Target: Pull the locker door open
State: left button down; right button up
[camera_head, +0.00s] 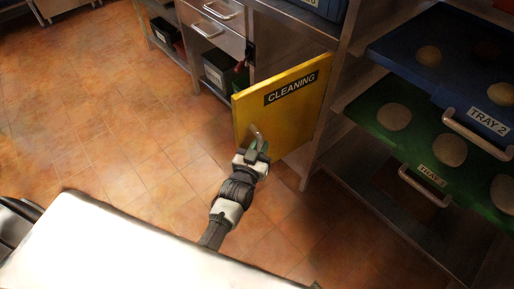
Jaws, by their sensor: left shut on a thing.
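The yellow locker door (290,119), labelled CLEANING, stands swung out from the steel unit, with its hinge side at the right by the steel post. A small metal handle (257,133) is near its lower left edge. My left gripper (257,147) is at this handle and shut on it; the fingers partly hide the handle. My arm reaches up to it from the bottom of the picture. A green and red item (241,76) shows just behind the door's top left corner. My right gripper is not in view.
At the right, a rack holds a blue tray (399,47) and a green tray (374,107) with round patties. Steel drawers (216,30) with dark bins below stand behind the door. The tiled floor (110,110) to the left is clear.

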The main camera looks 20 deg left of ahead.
pick_arm(q)
jog(key=shift+w+r, duration=0.1)
jog(key=shift+r, duration=0.1)
jog(key=c, duration=1.5)
grip_release()
jog(key=o, duration=0.4)
jog(key=shift+d+f, duration=0.1)
jog(key=shift+s, duration=0.25)
jog(key=s, duration=1)
jog(key=shift+s+p, duration=0.15)
jog(key=shift+p, duration=0.25)
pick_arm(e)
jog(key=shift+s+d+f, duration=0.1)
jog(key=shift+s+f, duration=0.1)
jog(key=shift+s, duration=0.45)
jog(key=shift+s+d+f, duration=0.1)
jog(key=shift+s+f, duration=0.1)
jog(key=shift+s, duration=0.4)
